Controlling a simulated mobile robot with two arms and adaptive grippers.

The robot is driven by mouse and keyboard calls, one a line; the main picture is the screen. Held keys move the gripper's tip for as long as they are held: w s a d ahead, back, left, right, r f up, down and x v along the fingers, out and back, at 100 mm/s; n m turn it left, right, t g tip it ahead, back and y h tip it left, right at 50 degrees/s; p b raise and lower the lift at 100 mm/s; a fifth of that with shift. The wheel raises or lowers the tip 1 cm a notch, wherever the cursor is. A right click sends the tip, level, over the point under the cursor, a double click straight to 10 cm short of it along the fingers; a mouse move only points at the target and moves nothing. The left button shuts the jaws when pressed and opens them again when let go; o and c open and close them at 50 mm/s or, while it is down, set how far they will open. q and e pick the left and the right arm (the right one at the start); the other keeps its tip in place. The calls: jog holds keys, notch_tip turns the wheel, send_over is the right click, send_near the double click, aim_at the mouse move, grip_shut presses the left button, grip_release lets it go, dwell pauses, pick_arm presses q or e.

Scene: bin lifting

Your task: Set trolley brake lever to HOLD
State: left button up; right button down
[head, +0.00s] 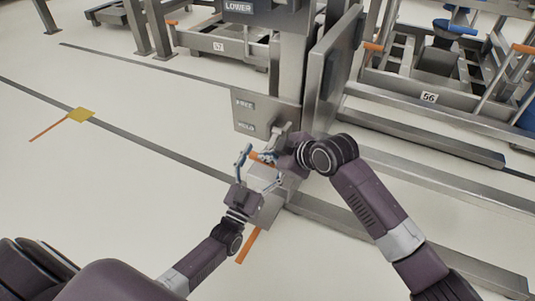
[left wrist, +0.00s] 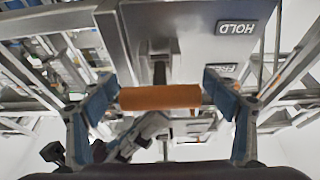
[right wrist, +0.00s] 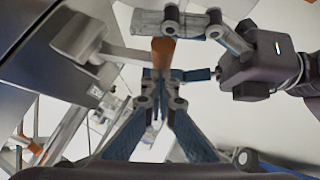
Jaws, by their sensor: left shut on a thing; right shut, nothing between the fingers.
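The brake lever's orange grip (head: 262,158) is at the front of the grey trolley column, below and right of the HOLD plate (head: 246,127). The FREE plate (head: 244,104) is above HOLD. My left gripper (head: 258,168) is shut on the grip; in the left wrist view the orange grip (left wrist: 160,98) lies crosswise between its fingers, and the HOLD plate (left wrist: 237,28) appears inverted. My right gripper (head: 272,152) is shut and empty close beside it. In the right wrist view its closed fingertips (right wrist: 160,78) are just below the orange grip (right wrist: 162,52), partly hidden by the left fingers.
A grey upright panel (head: 333,70) stands right of the column, near my right arm. Steel rails (head: 440,180) run along the floor at right. Other trolleys stand behind. An orange bar (head: 247,245) shows below the grippers. The floor at left is mostly clear.

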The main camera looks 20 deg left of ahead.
pick_arm(q)
jog(key=o, duration=1.2)
jog(key=shift+d+r, duration=0.1)
jog(key=shift+r, duration=0.05)
pick_arm(e)
jog(key=shift+w+d+f, duration=0.15)
jog(key=shift+d+f, duration=0.15)
jog(key=shift+f, duration=0.3)
pick_arm(q)
jog(key=o, duration=0.5)
pick_arm(e)
jog(key=shift+a+r, duration=0.1)
jog(key=shift+r, duration=0.05)
